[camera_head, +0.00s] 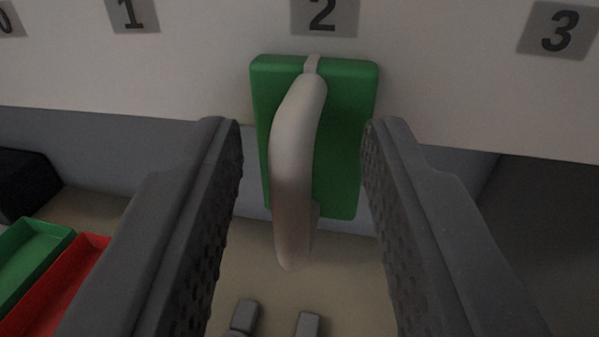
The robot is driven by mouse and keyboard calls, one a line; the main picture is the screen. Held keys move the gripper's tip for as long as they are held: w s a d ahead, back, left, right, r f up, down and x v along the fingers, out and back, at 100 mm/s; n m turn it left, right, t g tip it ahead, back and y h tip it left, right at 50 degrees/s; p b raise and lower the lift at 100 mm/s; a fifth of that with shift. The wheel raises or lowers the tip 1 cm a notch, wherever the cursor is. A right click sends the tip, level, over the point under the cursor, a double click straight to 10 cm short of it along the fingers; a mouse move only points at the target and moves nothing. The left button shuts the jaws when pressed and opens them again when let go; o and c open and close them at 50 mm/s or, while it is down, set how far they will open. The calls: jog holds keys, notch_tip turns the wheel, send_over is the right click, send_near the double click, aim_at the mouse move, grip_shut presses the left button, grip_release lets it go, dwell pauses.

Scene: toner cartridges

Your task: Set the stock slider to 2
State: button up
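The stock slider (340,150) is a green block with a pale curved handle (293,170) on its front. It sits on a white strip directly below the label 2 (323,14), and the pale mark at its top edge lies just under that number. My gripper (303,140) is open, with one dark textured finger on each side of the slider's handle. Clear gaps show between the handle and both fingers, so it is not gripped.
Labels 1 (132,12) and 3 (560,30) are on the strip to either side. At lower left are a green tray (30,255), a red tray (60,290) and a black object (22,182). Two small grey pieces (308,325) show at the bottom.

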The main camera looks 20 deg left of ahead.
jog(key=shift+f, duration=0.1)
jog(key=shift+s, duration=0.55)
jog(key=b+v, duration=0.3)
jog(key=v, duration=0.9)
jog(key=shift+s+d, duration=0.25)
jog(key=shift+s, duration=0.05)
